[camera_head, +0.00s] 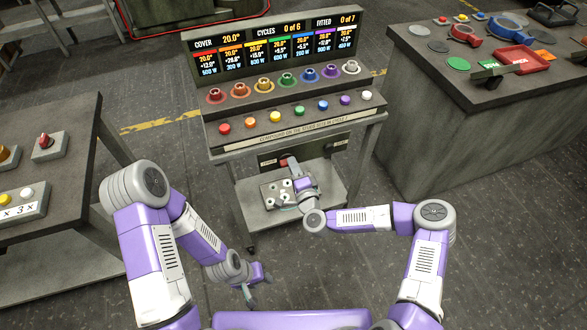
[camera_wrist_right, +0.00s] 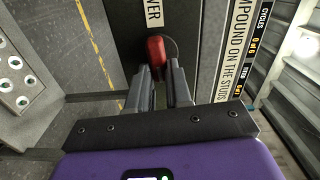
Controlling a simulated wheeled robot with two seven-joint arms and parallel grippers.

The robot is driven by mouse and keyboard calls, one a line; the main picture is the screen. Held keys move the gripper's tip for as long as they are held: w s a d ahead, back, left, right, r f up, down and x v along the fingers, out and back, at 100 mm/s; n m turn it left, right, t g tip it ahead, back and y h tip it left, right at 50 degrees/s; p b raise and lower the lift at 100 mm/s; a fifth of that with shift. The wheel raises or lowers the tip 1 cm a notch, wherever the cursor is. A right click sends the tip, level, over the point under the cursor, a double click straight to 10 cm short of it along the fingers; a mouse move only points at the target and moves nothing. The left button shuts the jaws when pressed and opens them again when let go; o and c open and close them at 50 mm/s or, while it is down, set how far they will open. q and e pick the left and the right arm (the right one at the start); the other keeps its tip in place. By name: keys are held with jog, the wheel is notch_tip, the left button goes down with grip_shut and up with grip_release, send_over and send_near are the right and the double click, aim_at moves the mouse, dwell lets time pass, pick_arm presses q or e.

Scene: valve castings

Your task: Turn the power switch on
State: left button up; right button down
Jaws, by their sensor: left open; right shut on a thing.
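The power switch is a red handle (camera_wrist_right: 156,50) on a dark panel on the front of the console cart, beside a label ending in "WER". In the head view, the red handle (camera_head: 284,161) shows just beyond my right gripper (camera_head: 292,170). In the right wrist view, the two fingers of my right gripper (camera_wrist_right: 160,72) are shut on the near end of the handle. The handle's long side runs up the wrist picture. My left gripper (camera_head: 257,290) is open and empty, low over the floor, away from the cart.
The cart's lower shelf (camera_head: 250,212) holds a plate with several white round sockets (camera_head: 280,192). Above are a display (camera_head: 275,45), coloured rings and coloured buttons. A bench (camera_head: 60,190) stands left and another (camera_head: 420,110) right. Floor between is clear.

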jog(key=shift+m, duration=0.6)
jog(key=c, duration=1)
grip_release()
jog(key=shift+c, duration=0.2)
jog(key=shift+s, duration=0.1)
jog(key=p+v, duration=0.1)
jog(key=v, duration=0.6)
jog(key=shift+s, duration=0.15)
